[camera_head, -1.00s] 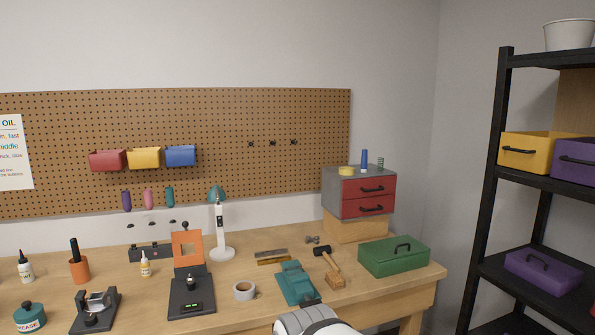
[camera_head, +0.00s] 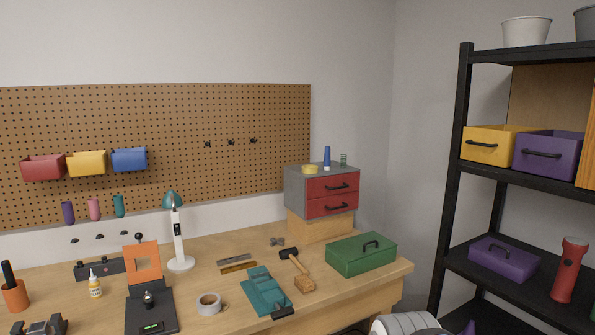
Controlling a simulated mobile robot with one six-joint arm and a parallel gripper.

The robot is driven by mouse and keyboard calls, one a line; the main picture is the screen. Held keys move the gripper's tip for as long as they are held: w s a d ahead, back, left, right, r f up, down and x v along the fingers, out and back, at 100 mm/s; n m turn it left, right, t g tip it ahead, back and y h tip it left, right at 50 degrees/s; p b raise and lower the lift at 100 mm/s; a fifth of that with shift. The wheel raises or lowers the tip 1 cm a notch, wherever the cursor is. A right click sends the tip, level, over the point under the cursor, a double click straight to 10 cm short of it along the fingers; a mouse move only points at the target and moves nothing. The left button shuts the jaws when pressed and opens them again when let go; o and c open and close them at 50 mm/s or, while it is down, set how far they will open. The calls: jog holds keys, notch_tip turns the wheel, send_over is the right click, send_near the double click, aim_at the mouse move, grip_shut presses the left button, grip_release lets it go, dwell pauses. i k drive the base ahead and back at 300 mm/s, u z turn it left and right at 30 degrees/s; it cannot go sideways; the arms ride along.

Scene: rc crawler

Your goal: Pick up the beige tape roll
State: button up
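A pale beige-grey tape roll (camera_head: 217,299) lies flat on the wooden workbench (camera_head: 215,324), its hole facing up. It sits between a black stand with an orange plate (camera_head: 143,262) and a teal vise-like tool (camera_head: 265,292). A white and grey rounded part of my own arm shows at the bottom edge, right of the bench. My gripper's fingers are not in view, so its state does not show. Nothing touches the tape roll.
A red-drawer cabinet (camera_head: 332,196) carries a yellow round item (camera_head: 310,169). A black shelf rack (camera_head: 453,190) stands at right.

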aim_at(307, 169)
jog(key=z, duration=0.45)
jog(key=i, duration=2.05)
jog(key=u, duration=0.85)
